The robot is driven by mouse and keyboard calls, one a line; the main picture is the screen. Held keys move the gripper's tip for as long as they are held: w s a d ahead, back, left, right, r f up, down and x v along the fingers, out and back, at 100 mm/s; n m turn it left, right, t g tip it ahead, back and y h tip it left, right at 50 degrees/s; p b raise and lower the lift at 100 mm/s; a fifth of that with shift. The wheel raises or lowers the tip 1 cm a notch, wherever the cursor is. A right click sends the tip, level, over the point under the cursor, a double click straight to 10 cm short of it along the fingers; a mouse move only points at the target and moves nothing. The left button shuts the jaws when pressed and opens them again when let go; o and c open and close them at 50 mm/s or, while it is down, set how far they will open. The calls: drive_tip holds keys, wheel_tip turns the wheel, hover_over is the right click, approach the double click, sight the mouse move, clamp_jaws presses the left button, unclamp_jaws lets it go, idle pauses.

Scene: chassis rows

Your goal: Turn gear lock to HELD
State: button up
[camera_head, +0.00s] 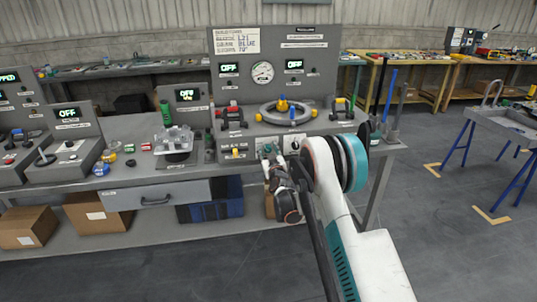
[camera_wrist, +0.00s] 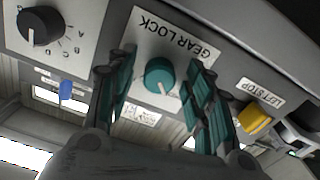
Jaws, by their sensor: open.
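The gear lock knob (camera_wrist: 160,77) is a round teal dial with a light pointer line, on a pale plate under the label "GEAR LOCK" (camera_wrist: 176,32) in the wrist view, which is upside down. My gripper (camera_wrist: 160,92) is open, with one dark teal-padded finger on each side of the knob and a gap on both sides. A small white label below the knob is too blurred to read. In the head view, my gripper (camera_head: 275,158) is at the lower front of the central console (camera_head: 318,95), and my arm hides part of that panel.
In the wrist view, a black rotary dial (camera_wrist: 41,26) and a blue switch (camera_wrist: 66,90) are left of the knob. A yellow lever (camera_wrist: 255,120) labelled "LEFT STOP" is to the right. In the head view, a ring handwheel (camera_head: 285,112) sits above my gripper.

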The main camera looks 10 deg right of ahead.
drive_tip(key=shift+c, duration=0.6)
drive_tip(key=c, duration=1)
drive_tip(key=shift+o, duration=0.2)
drive_tip(key=shift+m, duration=0.5)
drive_tip(key=m, duration=0.3)
drive_tip(key=shift+m, duration=0.4)
drive_tip(key=m, duration=0.4)
drive_tip(key=shift+m, duration=0.3)
drive_tip(key=m, duration=0.4)
drive_tip(key=shift+m, duration=2.2)
